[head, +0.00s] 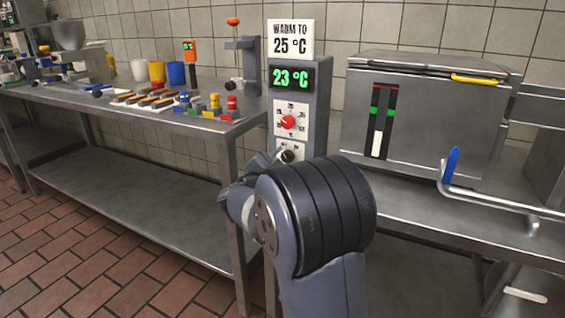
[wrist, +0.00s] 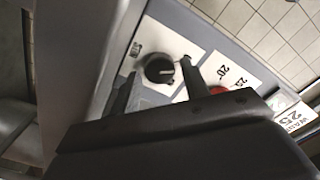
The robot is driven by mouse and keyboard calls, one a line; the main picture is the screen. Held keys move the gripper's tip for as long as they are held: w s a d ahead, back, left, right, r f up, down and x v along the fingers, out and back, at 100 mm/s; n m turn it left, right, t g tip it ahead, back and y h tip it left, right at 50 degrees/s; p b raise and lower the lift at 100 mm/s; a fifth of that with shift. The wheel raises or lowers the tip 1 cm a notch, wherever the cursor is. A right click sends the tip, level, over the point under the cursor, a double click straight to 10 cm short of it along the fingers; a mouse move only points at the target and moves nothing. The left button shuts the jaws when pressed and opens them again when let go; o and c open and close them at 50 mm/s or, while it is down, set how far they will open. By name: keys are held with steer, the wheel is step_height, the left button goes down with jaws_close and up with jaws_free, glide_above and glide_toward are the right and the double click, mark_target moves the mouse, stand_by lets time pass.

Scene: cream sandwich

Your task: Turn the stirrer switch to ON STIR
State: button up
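The stirrer switch is a black round knob with a pale mark (wrist: 160,69) on a white plate, low on the grey control column (head: 319,105). In the head view the knob (head: 288,156) shows just beyond my gripper (head: 274,160), partly covered by it. In the wrist view my gripper (wrist: 160,72) is open, with one dark finger on each side of the knob. A gap seems to show between each finger and the knob. The switch's lettering is too small and partly hidden to read.
Above the switch is a red temperature dial (head: 288,122), then a green 23 °C display (head: 291,78) and a "WARM TO 25 °C" sign (head: 291,39). A steel tank (head: 420,125) stands right. A steel table (head: 150,112) with cups and coloured parts stands left.

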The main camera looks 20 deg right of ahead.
steer(key=c, duration=0.7)
